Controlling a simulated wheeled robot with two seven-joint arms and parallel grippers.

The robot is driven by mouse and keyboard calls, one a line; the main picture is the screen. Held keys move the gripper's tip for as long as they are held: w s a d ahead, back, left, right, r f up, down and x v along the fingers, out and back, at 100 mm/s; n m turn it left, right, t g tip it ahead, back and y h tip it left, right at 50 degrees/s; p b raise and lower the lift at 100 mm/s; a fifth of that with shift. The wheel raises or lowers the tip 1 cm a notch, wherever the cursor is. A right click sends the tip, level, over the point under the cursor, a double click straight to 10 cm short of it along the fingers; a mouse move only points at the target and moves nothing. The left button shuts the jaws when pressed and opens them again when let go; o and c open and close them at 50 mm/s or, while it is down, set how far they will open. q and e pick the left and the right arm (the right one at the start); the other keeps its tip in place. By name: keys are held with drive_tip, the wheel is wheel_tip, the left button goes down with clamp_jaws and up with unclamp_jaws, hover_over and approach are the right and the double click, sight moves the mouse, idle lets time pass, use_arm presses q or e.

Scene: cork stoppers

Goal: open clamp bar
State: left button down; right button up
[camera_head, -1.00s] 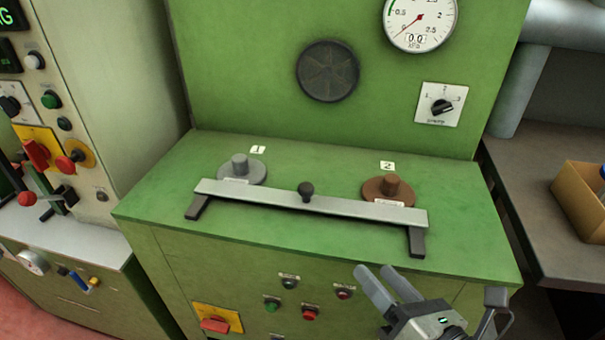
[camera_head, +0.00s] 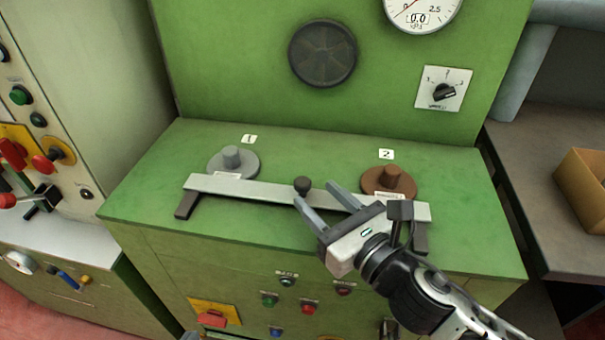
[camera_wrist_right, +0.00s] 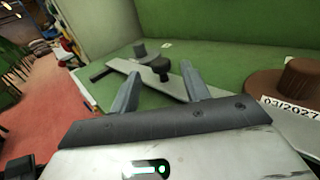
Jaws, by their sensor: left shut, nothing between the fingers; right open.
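The clamp bar (camera_head: 245,188) is a pale flat bar on dark feet, lying across the front of the green bench top. Its dark knob (camera_head: 302,184) stands near the middle. Behind the bar are a grey stopper (camera_head: 231,160) at label 1 and a brown stopper (camera_head: 390,180) at label 2. My right gripper (camera_head: 316,195) is open at the bar, fingertips close to the knob. In the right wrist view the knob (camera_wrist_right: 162,68) appears between and beyond the fingers (camera_wrist_right: 158,80); contact cannot be told. My left gripper shows only as a grey tip (camera_head: 190,335) at the bottom edge.
The green back panel (camera_head: 240,60) rises behind the bench top, with a gauge (camera_head: 424,10) and a rotary switch (camera_head: 443,90). Several buttons (camera_head: 308,308) are on the front face. A cardboard box (camera_head: 585,190) sits on the right table. The bench top's left part is clear.

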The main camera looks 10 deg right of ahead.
sight(307, 186)
drive_tip(key=x, duration=0.5)
drive_tip(key=shift+w+a, duration=0.15)
drive_tip(key=shift+w, duration=0.2)
